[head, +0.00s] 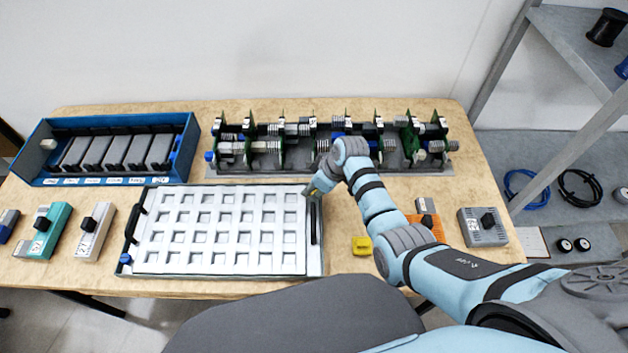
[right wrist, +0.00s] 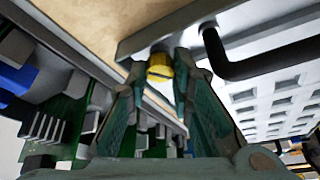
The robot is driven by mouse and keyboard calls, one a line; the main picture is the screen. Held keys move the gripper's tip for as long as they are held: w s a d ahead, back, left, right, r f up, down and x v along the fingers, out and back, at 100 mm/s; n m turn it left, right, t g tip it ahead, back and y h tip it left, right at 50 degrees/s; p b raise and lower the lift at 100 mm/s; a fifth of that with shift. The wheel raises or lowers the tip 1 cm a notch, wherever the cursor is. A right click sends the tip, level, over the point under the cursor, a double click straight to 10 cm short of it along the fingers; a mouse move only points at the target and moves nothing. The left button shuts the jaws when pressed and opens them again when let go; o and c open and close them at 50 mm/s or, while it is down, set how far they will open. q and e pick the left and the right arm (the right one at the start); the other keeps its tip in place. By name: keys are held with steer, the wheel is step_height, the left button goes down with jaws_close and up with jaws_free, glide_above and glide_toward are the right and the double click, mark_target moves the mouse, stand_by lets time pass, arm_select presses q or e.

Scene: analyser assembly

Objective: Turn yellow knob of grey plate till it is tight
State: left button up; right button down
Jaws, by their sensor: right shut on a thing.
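The grey plate (head: 315,262) lies flat on the table with a white grid of square pockets and a black handle on each short side. Its yellow knob (right wrist: 160,66) sits at the plate's edge near a black handle (right wrist: 265,62). My right gripper (head: 311,191) reaches over the plate's far right corner. In the right wrist view its two fingers (right wrist: 158,80) close on the yellow knob from both sides. In the head view the gripper mostly hides the knob. My left gripper is not in view.
A rack of green circuit boards (head: 330,140) stands just behind the plate. A blue tray of grey modules (head: 190,150) is at back left. A yellow block (head: 362,245), an orange module (head: 428,222) and a grey module (head: 482,227) lie to the right. A blue knob (head: 125,259) is at the plate's near left corner.

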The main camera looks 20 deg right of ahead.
steer(key=shift+m+p, duration=0.5)
steer(key=shift+m, duration=0.1)
steer(key=c, duration=1.7)
jaws_free()
steer(key=v, duration=1.2)
steer(key=shift+s+a, duration=0.15)
steer(key=shift+a, duration=0.05)
